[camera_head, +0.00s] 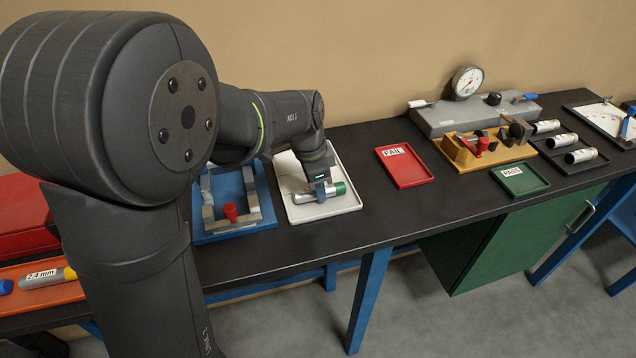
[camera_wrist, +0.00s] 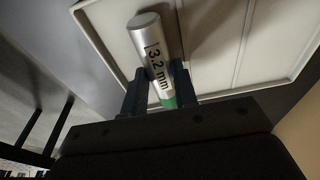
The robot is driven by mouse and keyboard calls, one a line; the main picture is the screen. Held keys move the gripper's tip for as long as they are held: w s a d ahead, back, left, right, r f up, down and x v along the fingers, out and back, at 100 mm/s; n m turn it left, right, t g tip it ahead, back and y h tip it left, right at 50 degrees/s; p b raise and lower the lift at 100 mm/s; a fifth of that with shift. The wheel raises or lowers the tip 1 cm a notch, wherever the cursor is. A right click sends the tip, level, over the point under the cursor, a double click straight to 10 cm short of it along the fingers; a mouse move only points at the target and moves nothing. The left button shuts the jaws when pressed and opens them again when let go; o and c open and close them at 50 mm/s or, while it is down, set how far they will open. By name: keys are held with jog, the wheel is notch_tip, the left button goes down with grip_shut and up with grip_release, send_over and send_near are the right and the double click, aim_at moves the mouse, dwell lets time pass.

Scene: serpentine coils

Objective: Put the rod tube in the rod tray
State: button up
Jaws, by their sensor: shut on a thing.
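The rod tube (camera_head: 307,195) is silver with a green end. Its label reads 3.2 mm in the wrist view (camera_wrist: 151,40). My gripper (camera_head: 320,182) is shut on it, with a finger on either side of the tube in the wrist view (camera_wrist: 158,82). The tube is over the white tray (camera_head: 332,211); I cannot tell whether it touches the tray floor. An orange tray (camera_head: 12,272) at the far left holds a tube labelled 2.4 mm (camera_head: 42,279) with a yellow end, and a blue-ended piece. My arm hides part of the orange tray. I cannot tell which tray is the rod tray.
A blue fixture (camera_head: 236,229) with a red knob (camera_head: 230,211) stands left of the white tray. A red case (camera_head: 24,212) is behind the orange tray. A red FAIL tray (camera_head: 412,177) and green PASS tray (camera_head: 520,190) lie to the right. The black bench between is clear.

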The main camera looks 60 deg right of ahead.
aim_at(307, 191)
jog(key=o, duration=1.1)
jog(key=r, duration=0.5)
jog(key=w+a+r, duration=0.1)
jog(key=r, duration=0.5)
jog(key=a+r, duration=0.1)
jog(key=r, duration=0.5)
jog(key=shift+w+r, duration=0.1)
jog(key=shift+w, duration=0.3)
jog(key=f, duration=0.5)
jog(key=s+d+f, duration=0.1)
jog(key=f, duration=0.5)
jog(key=d+f, duration=0.1)
jog(key=f, duration=0.5)
jog(key=shift+s+f, duration=0.2)
jog(key=shift+s, duration=0.2)
jog(key=shift+r, duration=0.3)
